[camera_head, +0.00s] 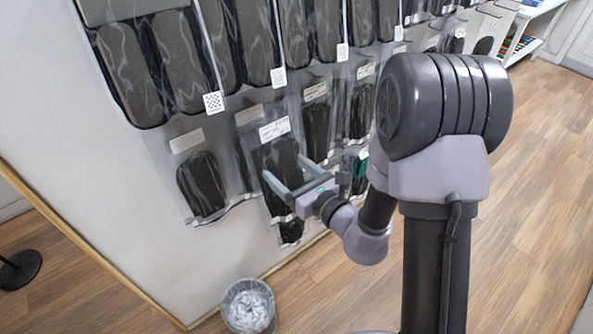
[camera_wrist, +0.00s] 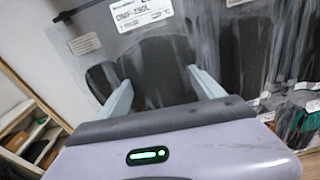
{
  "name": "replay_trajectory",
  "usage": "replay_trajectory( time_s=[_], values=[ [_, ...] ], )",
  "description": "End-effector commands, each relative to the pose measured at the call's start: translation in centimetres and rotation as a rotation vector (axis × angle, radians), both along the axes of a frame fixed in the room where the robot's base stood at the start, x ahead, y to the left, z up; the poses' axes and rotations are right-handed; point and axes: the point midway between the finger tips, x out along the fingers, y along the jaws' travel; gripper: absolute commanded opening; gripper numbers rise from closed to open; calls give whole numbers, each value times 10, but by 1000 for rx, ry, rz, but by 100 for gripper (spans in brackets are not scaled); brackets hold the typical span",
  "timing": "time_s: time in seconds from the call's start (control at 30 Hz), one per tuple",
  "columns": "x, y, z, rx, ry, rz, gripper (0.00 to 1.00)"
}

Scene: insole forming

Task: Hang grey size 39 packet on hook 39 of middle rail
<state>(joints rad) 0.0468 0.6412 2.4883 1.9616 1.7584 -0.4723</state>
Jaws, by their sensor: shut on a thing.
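My gripper (camera_head: 283,166) is shut on a clear packet (camera_head: 281,152) that holds dark grey insoles and has a white label at its top. The packet hangs upright in front of the wall of packets. In the wrist view my two fingers (camera_wrist: 160,80) lie on either side of the packet's dark insole (camera_wrist: 160,58), and its printed label (camera_wrist: 138,13) shows above, with text too blurred to read surely. Hook 39 and the middle rail cannot be made out behind the packets.
Large dark insole packets (camera_head: 185,55) hang in the row above. A smaller packet (camera_head: 203,185) hangs to the left, and others hang close on the right. A waste bin (camera_head: 247,308) stands on the floor below. Open floor lies to the right.

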Motion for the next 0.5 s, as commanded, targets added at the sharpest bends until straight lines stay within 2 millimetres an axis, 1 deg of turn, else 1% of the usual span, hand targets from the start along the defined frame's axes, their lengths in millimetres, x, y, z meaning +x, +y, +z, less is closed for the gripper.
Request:
replay_trajectory(
  time_s=[0.5],
  values=[
    [36, 24, -3, 1, -1, 0, 34]
  ],
)
